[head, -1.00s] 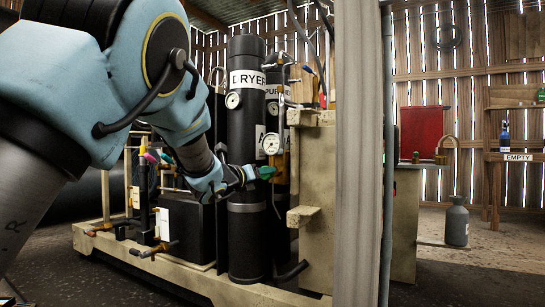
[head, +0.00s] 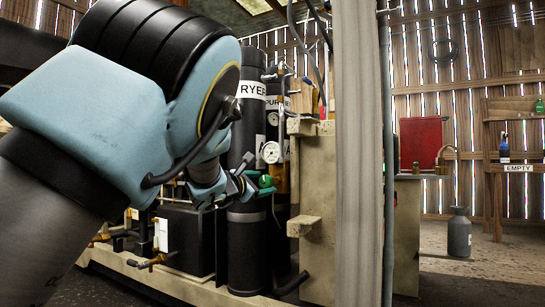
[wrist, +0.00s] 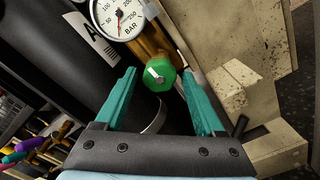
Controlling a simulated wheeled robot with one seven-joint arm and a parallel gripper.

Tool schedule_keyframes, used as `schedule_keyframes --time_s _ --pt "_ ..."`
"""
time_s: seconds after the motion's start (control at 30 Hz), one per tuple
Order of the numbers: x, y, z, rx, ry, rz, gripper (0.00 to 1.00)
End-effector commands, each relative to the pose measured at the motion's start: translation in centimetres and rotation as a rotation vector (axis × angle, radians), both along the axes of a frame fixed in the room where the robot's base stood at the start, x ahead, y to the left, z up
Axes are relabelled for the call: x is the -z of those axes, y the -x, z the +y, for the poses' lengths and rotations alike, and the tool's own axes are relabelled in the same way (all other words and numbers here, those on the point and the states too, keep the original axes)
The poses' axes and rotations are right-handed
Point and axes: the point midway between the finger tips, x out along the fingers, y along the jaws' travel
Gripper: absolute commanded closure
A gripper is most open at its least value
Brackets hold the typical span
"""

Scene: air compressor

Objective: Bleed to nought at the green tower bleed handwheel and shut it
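The green bleed handwheel (wrist: 158,73), a faceted knob with a pale pointer mark on its face, sits on a brass valve (wrist: 150,45) below a round BAR gauge (wrist: 118,18). My gripper (wrist: 159,76) is open, one teal finger on each side of the handwheel. A gap shows between each finger and the wheel. The gauge has a red needle pointing downward in the wrist view; I cannot tell its exact reading. In the head view the handwheel (head: 265,182) shows at the tip of my gripper (head: 250,187), below the gauge (head: 271,152).
The black DRYER tower (head: 247,230) stands left of the valve. A beige panel (head: 313,190) with a protruding block stands close on the right. A wooden post (head: 356,150) rises in front. Brass taps (head: 155,262) sit low on the left.

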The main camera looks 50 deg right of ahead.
Motion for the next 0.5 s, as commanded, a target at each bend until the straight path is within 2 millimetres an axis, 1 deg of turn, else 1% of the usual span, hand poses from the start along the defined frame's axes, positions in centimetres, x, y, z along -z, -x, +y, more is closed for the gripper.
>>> schedule_keyframes --time_s 0.27,0.37,0.5 --pt "-0.1 0.0 0.1 0.000 0.002 0.003 0.26" --pt "-0.1 0.2 0.9 -0.002 0.002 0.004 0.26" --pt "-0.1 0.7 2.4 0.001 0.004 0.005 0.26"
